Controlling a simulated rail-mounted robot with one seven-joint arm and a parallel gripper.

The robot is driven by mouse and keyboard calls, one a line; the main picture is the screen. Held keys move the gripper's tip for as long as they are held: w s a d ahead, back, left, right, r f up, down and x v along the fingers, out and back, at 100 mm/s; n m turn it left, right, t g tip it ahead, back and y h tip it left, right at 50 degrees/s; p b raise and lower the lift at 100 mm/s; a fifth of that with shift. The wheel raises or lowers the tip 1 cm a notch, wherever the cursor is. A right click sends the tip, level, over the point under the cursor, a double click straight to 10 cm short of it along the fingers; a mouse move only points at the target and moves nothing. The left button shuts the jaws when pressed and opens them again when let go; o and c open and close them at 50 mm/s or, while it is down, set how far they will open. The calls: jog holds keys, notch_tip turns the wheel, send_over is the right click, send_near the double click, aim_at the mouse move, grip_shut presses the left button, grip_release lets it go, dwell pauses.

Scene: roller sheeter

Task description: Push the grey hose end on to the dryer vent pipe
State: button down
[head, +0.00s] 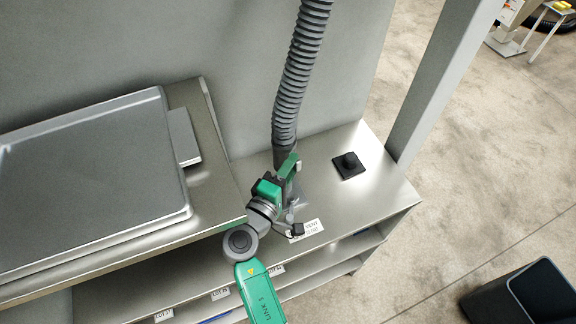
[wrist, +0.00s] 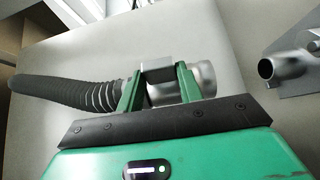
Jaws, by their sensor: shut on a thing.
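The grey ribbed hose (head: 300,75) hangs from above and runs down to my gripper (head: 284,175). In the wrist view the hose (wrist: 85,92) comes in from the left and ends in a smooth metallic cuff (wrist: 205,80). My gripper (wrist: 158,82) is shut on this hose end, with a green finger on each side of a grey block (wrist: 156,70) on the cuff. The vent pipe (wrist: 286,64), a short metal stub on a plate, is at the right of the wrist view, apart from the cuff. In the head view my gripper mostly hides the pipe.
A metal bench (head: 385,190) carries a label reading "VENT" (head: 306,229) and a black square piece with a knob (head: 348,164). A large metal-topped unit (head: 90,180) stands left. A grey post (head: 440,85) rises at the bench's right end. Shelves lie below the bench.

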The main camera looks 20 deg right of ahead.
notch_tip(320, 180, down, 7)
jog(key=b, duration=0.5)
jog(key=shift+f+b, duration=0.25)
jog(key=shift+b, duration=0.45)
dwell(0.7)
jog(key=shift+f+b, duration=0.55)
jog(key=shift+b, duration=0.1)
jog(key=shift+f, duration=0.15)
